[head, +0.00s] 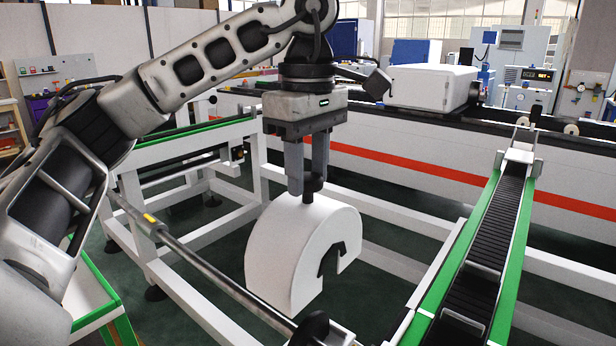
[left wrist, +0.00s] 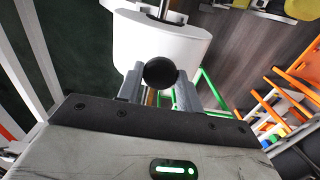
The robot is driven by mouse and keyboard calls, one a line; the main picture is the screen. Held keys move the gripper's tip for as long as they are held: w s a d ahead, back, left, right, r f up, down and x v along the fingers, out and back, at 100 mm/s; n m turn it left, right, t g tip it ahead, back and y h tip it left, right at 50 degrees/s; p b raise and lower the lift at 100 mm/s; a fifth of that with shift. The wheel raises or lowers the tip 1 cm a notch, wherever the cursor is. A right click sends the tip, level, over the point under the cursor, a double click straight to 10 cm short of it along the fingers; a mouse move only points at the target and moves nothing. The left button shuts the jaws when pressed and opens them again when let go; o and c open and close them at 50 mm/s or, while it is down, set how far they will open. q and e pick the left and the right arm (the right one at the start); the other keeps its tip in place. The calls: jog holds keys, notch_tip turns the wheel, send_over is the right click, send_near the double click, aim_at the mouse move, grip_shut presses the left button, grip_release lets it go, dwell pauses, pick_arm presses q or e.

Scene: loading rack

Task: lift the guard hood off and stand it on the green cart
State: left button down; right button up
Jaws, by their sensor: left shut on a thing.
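The guard hood (head: 300,250) is a white arched cover with a notch in its lower right side and a dark knob on top. My left gripper (head: 308,188) is shut on that knob, and the hood hangs below it in the open space between the white frames. In the left wrist view, the round black knob (left wrist: 160,73) sits between the fingertips, with the white hood (left wrist: 150,40) beyond. A green-edged white surface (head: 92,290), possibly the green cart, shows at the lower left, partly hidden by my left arm. My right gripper is not in view.
A metal rod (head: 215,275) runs diagonally left of the hood. A black conveyor (head: 480,255) with green edges stands to the right. A long white machine (head: 420,160) with a red stripe crosses behind. White frame legs (head: 135,200) stand at left.

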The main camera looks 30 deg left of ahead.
pick_arm(q)
jog(key=shift+r, duration=1.7)
